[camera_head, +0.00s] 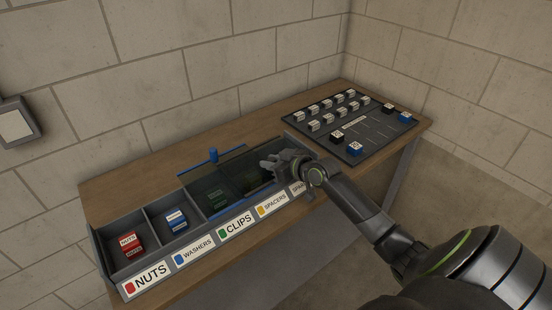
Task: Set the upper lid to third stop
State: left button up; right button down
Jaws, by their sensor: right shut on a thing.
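A long dark grey bin tray (128,226) with sliding see-through lids lies along the bench. My left gripper is not in view.
Red boxes (130,243) and blue boxes (176,220) lie in the two left compartments. A dark board (379,128) with several white, black and blue blocks lies at the bench's right end. Block walls stand behind; bare wood (130,190) shows behind the tray.

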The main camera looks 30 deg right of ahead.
aim_at(241, 186)
jog(key=a+p, duration=0.1)
jog(key=a, duration=0.2)
jog(key=a+p, duration=0.1)
jog(key=a, duration=0.3)
jog(key=s+a+p, duration=0.1)
jog(key=a, duration=0.3)
jog(key=shift+a, duration=0.15)
jog(key=c, duration=1.2)
grip_release()
jog(key=b+v, duration=0.1)
jog(key=v, duration=1.6)
jog(key=shift+d+b, duration=0.2)
jog(key=shift+b, duration=0.15)
jog(key=shift+s, duration=0.15)
